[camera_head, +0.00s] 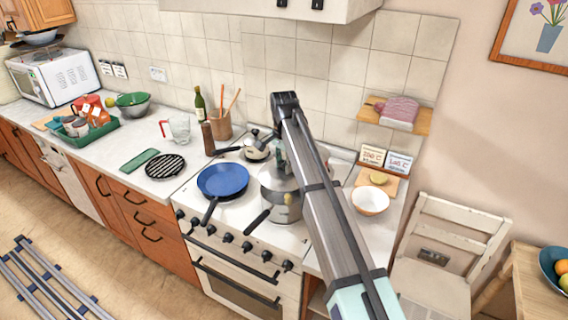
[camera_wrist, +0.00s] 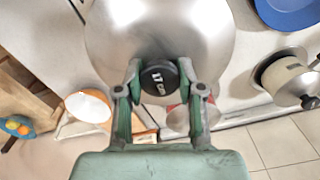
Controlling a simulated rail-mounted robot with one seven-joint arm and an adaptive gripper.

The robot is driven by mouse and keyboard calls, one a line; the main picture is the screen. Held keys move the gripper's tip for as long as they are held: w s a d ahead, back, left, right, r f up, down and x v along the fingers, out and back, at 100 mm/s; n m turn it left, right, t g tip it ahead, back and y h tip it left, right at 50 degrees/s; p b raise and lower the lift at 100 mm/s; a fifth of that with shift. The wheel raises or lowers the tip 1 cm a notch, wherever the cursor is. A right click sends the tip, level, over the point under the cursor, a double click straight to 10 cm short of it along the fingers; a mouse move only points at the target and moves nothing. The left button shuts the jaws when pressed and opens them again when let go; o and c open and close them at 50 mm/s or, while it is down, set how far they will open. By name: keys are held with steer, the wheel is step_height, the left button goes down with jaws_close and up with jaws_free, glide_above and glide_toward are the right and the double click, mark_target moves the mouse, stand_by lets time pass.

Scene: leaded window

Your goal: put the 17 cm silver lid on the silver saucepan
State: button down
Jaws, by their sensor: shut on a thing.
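The silver lid (camera_wrist: 160,35) fills the top of the wrist view, with a black knob (camera_wrist: 159,78) marked 17 cm. My gripper (camera_wrist: 160,80) is shut on this knob. In the head view the lid (camera_head: 279,178) is level, directly above or at the rim of the silver saucepan (camera_head: 284,208) on the front right of the stove. I cannot tell whether lid and rim touch. The saucepan's dark handle points to the front left. My arm hides part of the lid and saucepan, and the lid hides the saucepan in the wrist view.
A blue frying pan (camera_head: 223,181) is left of the saucepan. A smaller lidded pot (camera_head: 256,148) stands behind. A partly hidden reddish item (camera_wrist: 190,112) is at the back right. A white bowl (camera_head: 370,201) stands on the counter to the right.

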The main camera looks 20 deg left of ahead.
mark_target(284, 175)
steer(key=shift+f+b, duration=0.9)
steer(key=shift+f, duration=1.65)
steer(key=shift+f, duration=0.55)
stand_by(0.8)
steer(key=shift+c, duration=0.4)
jaws_free()
steer(key=shift+r, duration=0.1)
steer(key=shift+r+p, duration=1.85)
steer(key=shift+r, duration=1.6)
